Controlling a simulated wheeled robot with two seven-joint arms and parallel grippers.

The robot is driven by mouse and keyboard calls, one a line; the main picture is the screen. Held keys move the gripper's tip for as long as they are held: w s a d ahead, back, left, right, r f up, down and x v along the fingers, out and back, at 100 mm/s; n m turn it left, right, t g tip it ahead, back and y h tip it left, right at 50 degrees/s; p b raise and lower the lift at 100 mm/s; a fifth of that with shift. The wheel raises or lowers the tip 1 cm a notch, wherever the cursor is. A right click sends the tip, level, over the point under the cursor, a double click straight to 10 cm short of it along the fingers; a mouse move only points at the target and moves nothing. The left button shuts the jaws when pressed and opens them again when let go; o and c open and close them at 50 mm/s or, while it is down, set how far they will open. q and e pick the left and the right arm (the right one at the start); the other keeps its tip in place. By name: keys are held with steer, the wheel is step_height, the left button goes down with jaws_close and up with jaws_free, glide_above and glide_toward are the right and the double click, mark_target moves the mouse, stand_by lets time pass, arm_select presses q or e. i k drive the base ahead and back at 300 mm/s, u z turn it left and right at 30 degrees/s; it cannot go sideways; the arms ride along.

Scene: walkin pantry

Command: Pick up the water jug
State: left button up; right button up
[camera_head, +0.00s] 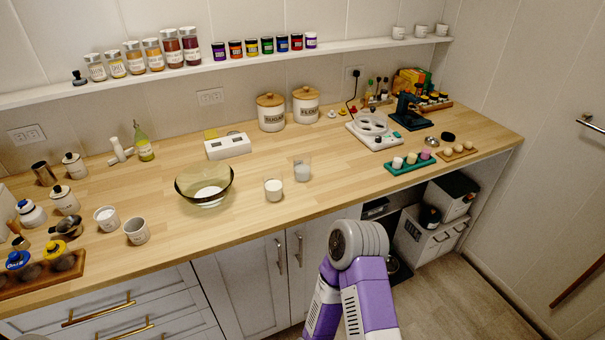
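I cannot clearly tell which vessel is the water jug. A small clear glass container (302,172) with pale contents stands upright near the middle of the wooden counter (340,190) and may be it. A glass with white contents (273,190) stands just to its left. A large amber glass bowl (205,184) with something white in it is further left. A purple and white arm of mine rises at the bottom right of centre, in front of the counter, but neither gripper shows. Nothing touches the clear container.
White mugs (137,231) and small jars crowd the left end. A white device with rings (374,130) and a green tray (410,163) stand right. Sugar (271,112) and second canisters (306,105) are at the back. The shelf (225,66) holds jars. Counter around the container is mostly clear.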

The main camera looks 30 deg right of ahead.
mark_target(301, 161)
steer(key=k, duration=1.25)
steer(key=z, duration=0.65)
steer(key=i, duration=0.6)
steer(key=z, duration=0.5)
steer(key=i, duration=0.75)
steer(key=u, duration=0.35)
